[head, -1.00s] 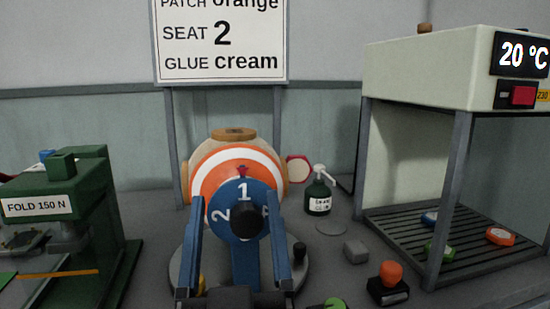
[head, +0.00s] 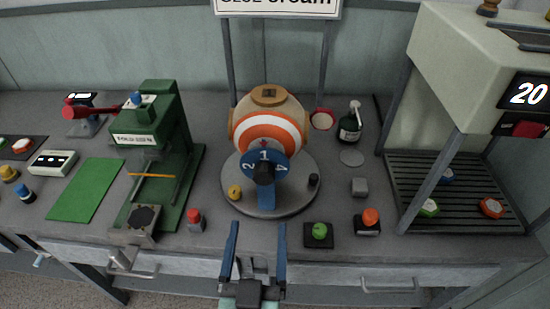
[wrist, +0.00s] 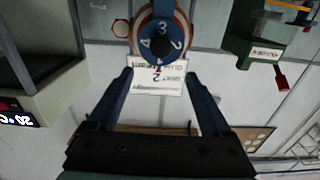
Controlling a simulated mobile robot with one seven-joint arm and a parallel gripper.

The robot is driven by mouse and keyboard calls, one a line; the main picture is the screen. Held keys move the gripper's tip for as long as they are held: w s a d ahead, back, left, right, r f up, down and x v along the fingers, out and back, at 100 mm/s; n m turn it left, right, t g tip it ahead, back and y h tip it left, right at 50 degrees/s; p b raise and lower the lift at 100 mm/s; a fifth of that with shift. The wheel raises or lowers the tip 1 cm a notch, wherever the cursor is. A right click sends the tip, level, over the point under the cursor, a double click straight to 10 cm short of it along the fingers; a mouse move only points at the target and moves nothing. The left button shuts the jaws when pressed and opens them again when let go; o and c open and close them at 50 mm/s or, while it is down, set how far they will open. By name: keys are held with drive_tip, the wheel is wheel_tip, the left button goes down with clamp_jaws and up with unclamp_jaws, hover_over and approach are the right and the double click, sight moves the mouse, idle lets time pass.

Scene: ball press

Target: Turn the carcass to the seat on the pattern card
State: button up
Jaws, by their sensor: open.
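The carcass (head: 283,133) is a cream ball with an orange and white ringed face, on a round grey base (head: 300,195). Its blue dial (head: 279,160) has a dark central knob (head: 264,172). In the head view numeral 1 is at the top under a small red marker, 2 left and 4 right. The dial (wrist: 147,30) also shows inverted in the wrist view, with 3 opposite 1. The pattern card (head: 230,6) is mostly cut off above; in the wrist view the card (wrist: 145,88) reads seat 2, upside down. My gripper (head: 258,230) is open and empty, in front of the base, apart from the dial.
A green press (head: 165,110) stands left, and a cream-topped rack (head: 455,85) with slatted floor right. A red-topped piece (head: 194,219) stands left.

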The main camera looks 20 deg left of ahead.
sight(263, 178)
drive_tip(key=p+x, duration=0.3)
drive_tip(key=x, duration=0.8)
drive_tip(key=shift+w, duration=0.1)
drive_tip(key=shift+p+x, duration=0.35)
drive_tip(key=shift+x, duration=0.45)
drive_tip(key=shift+a+f, duration=0.1)
drive_tip(key=shift+f, duration=0.05)
clamp_jaws()
